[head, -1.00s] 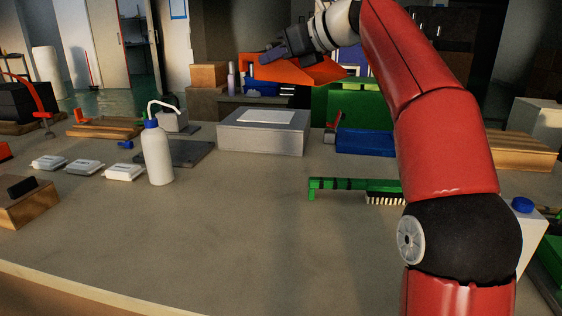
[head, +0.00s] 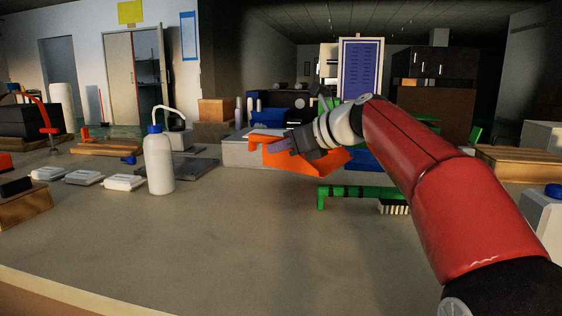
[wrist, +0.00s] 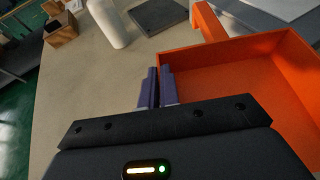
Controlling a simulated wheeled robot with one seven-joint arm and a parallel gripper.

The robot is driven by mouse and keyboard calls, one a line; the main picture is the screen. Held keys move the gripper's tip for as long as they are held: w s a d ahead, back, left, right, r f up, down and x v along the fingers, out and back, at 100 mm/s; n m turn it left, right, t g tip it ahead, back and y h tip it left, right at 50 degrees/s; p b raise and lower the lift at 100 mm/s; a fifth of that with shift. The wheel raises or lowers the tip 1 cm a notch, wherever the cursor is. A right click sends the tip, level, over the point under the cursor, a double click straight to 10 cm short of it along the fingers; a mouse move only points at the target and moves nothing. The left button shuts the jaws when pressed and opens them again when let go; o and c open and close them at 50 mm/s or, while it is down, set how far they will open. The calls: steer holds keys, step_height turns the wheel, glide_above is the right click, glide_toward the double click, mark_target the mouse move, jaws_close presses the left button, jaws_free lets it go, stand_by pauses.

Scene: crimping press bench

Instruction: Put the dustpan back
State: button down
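The orange dustpan (head: 325,160) hangs above the back middle of the bench, in front of a grey box. The exact contact is hard to see.
A white wash bottle (head: 160,165) stands at left centre. A green brush (head: 350,192) lies below and right of the dustpan. The grey box (head: 237,152) stands behind the dustpan. Small white boxes (head: 84,178) lie at left. The front middle of the bench is clear.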

steer(key=shift+f, duration=0.75)
steer(key=shift+f, duration=0.1)
steer(key=shift+f, duration=0.15)
steer(key=c, duration=1.6)
jaws_free()
steer(key=shift+f, duration=0.1)
steer(key=shift+c, duration=0.2)
steer(key=shift+r, duration=0.25)
steer(key=shift+s+d+r, duration=0.1)
steer(key=shift+d+r, duration=0.1)
steer(key=shift+d, duration=0.05)
steer(key=p+v, duration=0.1)
steer(key=v, duration=1)
steer(key=shift+s+d+p, duration=0.15)
steer(key=shift+s+p, duration=0.05)
steer(key=shift+p, duration=0.1)
